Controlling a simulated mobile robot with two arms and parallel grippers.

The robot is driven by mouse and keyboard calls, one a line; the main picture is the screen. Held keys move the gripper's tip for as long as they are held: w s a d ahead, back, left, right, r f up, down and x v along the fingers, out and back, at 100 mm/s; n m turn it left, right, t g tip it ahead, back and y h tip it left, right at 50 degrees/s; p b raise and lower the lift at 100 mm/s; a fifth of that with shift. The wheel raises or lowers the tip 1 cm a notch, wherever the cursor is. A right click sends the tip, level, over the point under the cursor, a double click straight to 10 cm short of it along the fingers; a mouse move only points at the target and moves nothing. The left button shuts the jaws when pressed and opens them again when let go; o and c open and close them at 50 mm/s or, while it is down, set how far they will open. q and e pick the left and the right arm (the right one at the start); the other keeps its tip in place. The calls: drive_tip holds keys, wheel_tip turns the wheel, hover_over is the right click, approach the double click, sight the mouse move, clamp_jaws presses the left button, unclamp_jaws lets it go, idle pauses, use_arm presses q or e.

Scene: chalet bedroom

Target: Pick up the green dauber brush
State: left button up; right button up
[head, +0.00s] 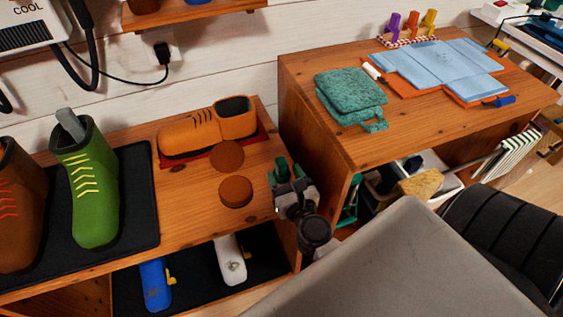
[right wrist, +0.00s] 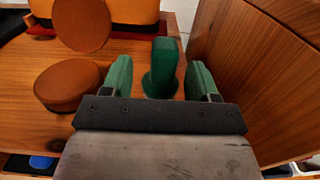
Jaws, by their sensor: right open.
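The green dauber brush (right wrist: 163,68) stands on the wooden bench top in the right wrist view, its handle up and a round base below. My right gripper (right wrist: 160,80) is open, with one green finger on each side of the brush and a visible gap to both. In the head view my right gripper (head: 290,178) is at the right end of the low bench, beside the taller cabinet. There the green fingers and the brush are hard to tell apart. My left gripper is not in view.
Two round brown tins (head: 236,192) and an orange shoe (head: 207,128) are just left of the gripper. The taller cabinet's wooden side (head: 312,125) rises close on the right. A green boot (head: 90,190) stands on a black mat (head: 140,190) farther left.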

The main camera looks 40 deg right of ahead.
sight(279, 159)
drive_tip(key=p+x, duration=0.1)
drive_tip(key=x, duration=0.4)
drive_tip(key=shift+d+r, duration=0.15)
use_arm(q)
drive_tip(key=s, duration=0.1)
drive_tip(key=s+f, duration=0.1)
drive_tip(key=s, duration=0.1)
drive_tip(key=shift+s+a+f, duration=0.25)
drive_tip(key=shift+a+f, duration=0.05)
use_arm(e)
drive_tip(key=shift+c, duration=0.4)
drive_tip(key=c, duration=0.9)
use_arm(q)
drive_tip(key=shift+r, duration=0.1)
use_arm(e)
drive_tip(key=shift+r, duration=0.1)
